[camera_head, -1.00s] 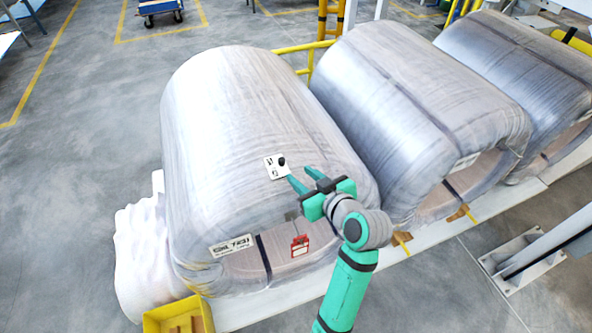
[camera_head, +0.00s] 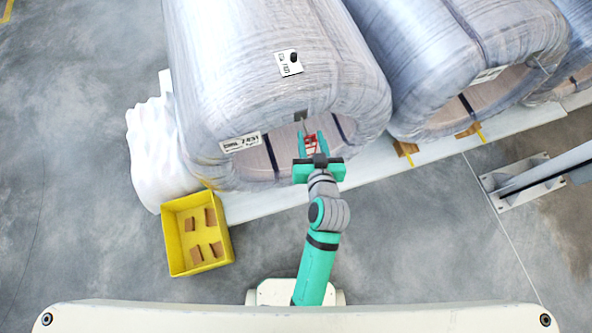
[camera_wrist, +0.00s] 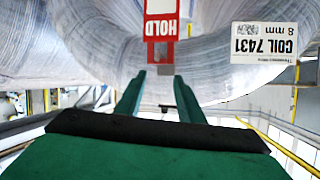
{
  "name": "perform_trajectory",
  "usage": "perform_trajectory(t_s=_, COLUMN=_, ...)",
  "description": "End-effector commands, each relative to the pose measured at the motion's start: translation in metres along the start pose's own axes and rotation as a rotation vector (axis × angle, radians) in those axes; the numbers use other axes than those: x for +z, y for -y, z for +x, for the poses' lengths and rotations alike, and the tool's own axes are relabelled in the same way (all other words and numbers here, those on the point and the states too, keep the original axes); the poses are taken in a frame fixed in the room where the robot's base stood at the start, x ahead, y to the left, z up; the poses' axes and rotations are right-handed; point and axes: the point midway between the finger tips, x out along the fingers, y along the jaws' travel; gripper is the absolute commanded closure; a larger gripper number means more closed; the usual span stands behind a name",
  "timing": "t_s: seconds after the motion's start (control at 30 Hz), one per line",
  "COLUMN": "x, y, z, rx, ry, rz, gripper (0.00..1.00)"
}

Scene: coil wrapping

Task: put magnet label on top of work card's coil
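A white label with dark print and a black knob (camera_head: 289,63) lies on top of the left wrapped coil (camera_head: 225,60).
More wrapped coils (camera_head: 455,60) stand to the right. A yellow bin (camera_head: 173,243) with several brown pieces stands on the floor at left. White wrapping (camera_head: 150,155) bulges beside the left coil. A grey post base (camera_head: 520,180) stands at right. The floor at lower right is open.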

Motion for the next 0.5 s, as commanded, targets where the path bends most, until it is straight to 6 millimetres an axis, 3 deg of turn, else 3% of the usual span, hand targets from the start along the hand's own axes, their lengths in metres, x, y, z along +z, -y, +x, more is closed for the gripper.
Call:
perform_trajectory(t_s=0.03, x=0.014, y=0.002, z=-0.009, rx=0.015, ry=0.004, rz=0.006, gripper=0.65)
perform_trajectory(t_s=0.3, x=0.066, y=0.010, z=-0.064, rx=0.108, ry=-0.021, rz=0.018, gripper=0.65)
perform_trajectory(t_s=0.5, x=0.092, y=0.022, z=-0.121, rx=0.152, ry=-0.057, rz=-0.001, gripper=0.65)
